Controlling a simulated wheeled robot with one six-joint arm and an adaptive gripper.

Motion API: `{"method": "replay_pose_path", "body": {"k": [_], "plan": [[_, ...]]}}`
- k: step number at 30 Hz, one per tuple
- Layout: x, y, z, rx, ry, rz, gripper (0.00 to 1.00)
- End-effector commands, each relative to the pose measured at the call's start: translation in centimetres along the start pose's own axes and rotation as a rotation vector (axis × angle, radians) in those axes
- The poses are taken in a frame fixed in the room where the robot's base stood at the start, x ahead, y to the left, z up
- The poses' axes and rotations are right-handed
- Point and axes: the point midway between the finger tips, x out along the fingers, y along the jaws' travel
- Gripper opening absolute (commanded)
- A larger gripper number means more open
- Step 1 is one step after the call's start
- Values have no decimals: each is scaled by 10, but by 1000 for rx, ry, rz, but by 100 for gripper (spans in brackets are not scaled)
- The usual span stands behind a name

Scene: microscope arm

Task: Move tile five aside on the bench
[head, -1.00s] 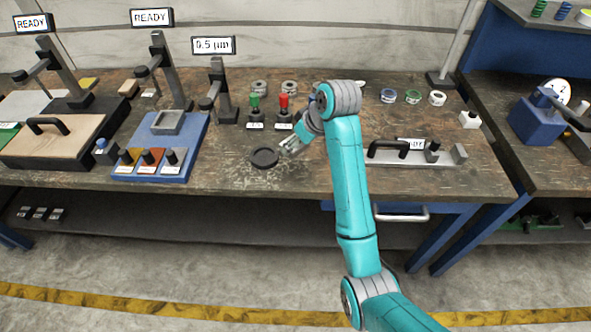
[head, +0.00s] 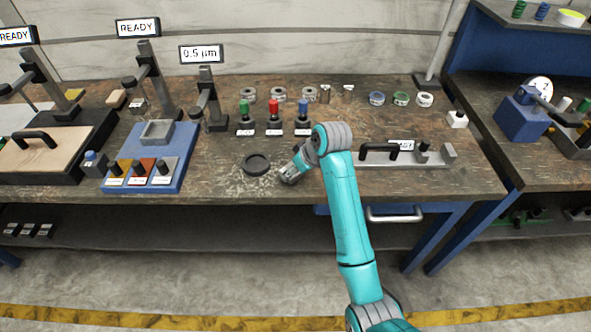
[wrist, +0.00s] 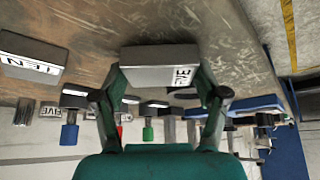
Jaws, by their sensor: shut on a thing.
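My gripper (head: 284,179) is low over the front middle of the bench, just right of a round dark ring (head: 257,164). In the wrist view my gripper (wrist: 162,82) is shut on a grey rectangular block, tile five (wrist: 150,77), held between both fingertips. Its white label is turned sideways and only partly legible. I cannot tell whether the tile touches the bench. Another grey block labelled TEN (wrist: 30,60) lies to its left in the wrist view, apart from it. A small label reading FIVE (wrist: 48,110) shows farther back.
Green (head: 244,110), red (head: 273,110) and blue (head: 303,110) handled pieces stand behind my gripper. A blue tray (head: 150,170) is at left. A metal fixture with a black handle (head: 390,152) is at right. Worn bench top around the ring is clear.

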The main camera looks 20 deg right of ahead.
Motion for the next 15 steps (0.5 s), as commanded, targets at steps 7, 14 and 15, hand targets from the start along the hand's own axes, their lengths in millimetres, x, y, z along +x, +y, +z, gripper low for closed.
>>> {"method": "replay_pose_path", "body": {"k": [7, 14, 15], "plan": [[4, 0, 2, -1, 3, 1, 7], [7, 0, 4, -1, 1, 1, 80], [7, 0, 4, -1, 1, 1, 90]]}}
